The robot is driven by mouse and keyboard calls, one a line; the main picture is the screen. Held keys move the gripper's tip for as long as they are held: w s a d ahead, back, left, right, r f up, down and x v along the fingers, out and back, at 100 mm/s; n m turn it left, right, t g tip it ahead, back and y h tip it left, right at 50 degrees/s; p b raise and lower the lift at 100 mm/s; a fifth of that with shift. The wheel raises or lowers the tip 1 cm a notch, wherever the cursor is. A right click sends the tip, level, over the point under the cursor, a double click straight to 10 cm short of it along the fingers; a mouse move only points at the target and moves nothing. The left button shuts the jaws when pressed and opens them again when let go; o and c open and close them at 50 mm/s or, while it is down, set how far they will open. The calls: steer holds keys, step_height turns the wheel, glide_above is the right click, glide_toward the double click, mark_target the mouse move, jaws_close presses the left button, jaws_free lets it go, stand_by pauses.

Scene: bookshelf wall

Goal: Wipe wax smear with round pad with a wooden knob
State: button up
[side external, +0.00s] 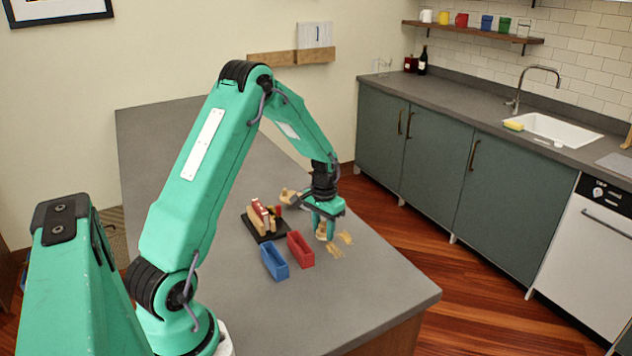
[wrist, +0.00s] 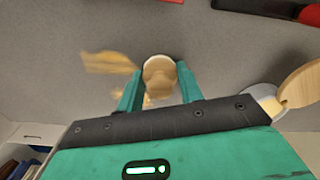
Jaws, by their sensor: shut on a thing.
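My gripper (side external: 322,222) is shut on the round pad's wooden knob (side external: 321,231), low over the grey counter. In the wrist view the knob (wrist: 158,78) sits between the two green fingers of my gripper (wrist: 160,72), with the pale round pad around it. The yellowish wax smear (side external: 336,250) lies on the counter just right of and below my gripper, in separate patches. In the wrist view one smear patch (wrist: 108,62) lies left of the pad, and more shows beside and below the knob, partly hidden by my gripper. I cannot tell whether the pad touches the counter.
A red bin (side external: 301,250) and a blue bin (side external: 274,262) stand left of the pad. Behind them is a black tray (side external: 270,237) holding red and wooden items. A wooden piece (side external: 290,196) is behind my gripper. The counter's near right part is clear.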

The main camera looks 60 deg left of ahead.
steer(key=shift+a, duration=0.5)
steer(key=shift+r, duration=4.05)
steer(key=w+d+r, duration=0.3)
steer(key=w+d, duration=0.3)
steer(key=d, duration=0.1)
steer(key=a+f, duration=0.2)
steer(key=a, duration=0.1)
steer(key=a+f, duration=0.2)
steer(key=a, duration=0.2)
steer(key=a+f, duration=0.3)
steer(key=a, duration=0.1)
steer(key=shift+w+a, duration=0.25)
steer(key=shift+w, duration=0.05)
steer(key=shift+f, duration=0.1)
steer(key=shift+f, duration=1.9)
